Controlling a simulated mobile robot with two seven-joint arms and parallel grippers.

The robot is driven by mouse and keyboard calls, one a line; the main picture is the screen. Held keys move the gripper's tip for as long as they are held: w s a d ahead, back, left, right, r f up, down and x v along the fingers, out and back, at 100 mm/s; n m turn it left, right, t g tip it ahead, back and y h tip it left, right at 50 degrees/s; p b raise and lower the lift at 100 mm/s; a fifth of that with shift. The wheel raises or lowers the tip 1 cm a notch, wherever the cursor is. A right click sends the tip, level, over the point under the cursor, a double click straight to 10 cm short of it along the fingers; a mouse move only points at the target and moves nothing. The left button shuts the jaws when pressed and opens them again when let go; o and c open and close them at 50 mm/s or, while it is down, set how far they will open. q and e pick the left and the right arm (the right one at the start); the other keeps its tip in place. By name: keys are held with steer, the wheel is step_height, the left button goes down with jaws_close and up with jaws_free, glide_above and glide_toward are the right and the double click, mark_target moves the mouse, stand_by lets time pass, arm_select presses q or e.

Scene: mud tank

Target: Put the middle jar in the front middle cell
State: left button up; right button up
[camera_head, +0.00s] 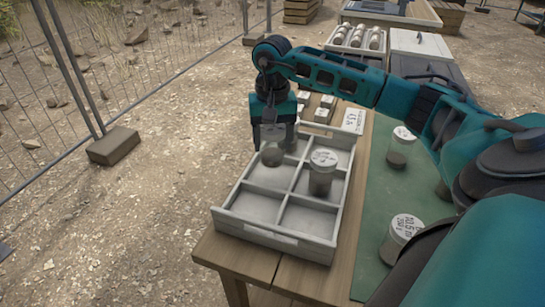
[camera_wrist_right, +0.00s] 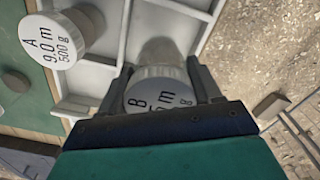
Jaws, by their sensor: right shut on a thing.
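My right gripper (camera_head: 272,140) is shut on a clear jar (camera_head: 272,156) with a grey fill. In the right wrist view the gripper (camera_wrist_right: 170,85) has a finger on each side of this jar's white lid (camera_wrist_right: 160,92), marked B. The held jar hangs over the left column of the white divided tray (camera_head: 255,203); its height above the cell floor is hard to tell. A jar with a white lid (camera_head: 322,158) stands in the tray's right column; its lid (camera_wrist_right: 52,38) reads A, 9.0 m, 500 g. My left gripper is not in view.
The two cells at the tray's near end are empty. More jars stand on the green mat (camera_head: 380,195) to the right, one near (camera_head: 402,236) and one farther back (camera_head: 401,146). Small labelled boxes (camera_head: 322,115) sit behind the tray. A wire fence (camera_head: 95,85) stands left.

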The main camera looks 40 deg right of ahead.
mark_target(273, 154)
step_height(273, 154, down, 5)
steer(key=shift+r+b, duration=0.2)
steer(key=shift+b, duration=0.15)
steer(key=shift+f, duration=0.15)
steer(key=o, duration=1.3)
steer(key=shift+f, duration=0.1)
steer(key=shift+o, duration=0.2)
steer(key=shift+r, duration=0.35)
step_height(273, 154, up, 12)
steer(key=shift+f+p, duration=0.15)
steer(key=shift+p, duration=0.85)
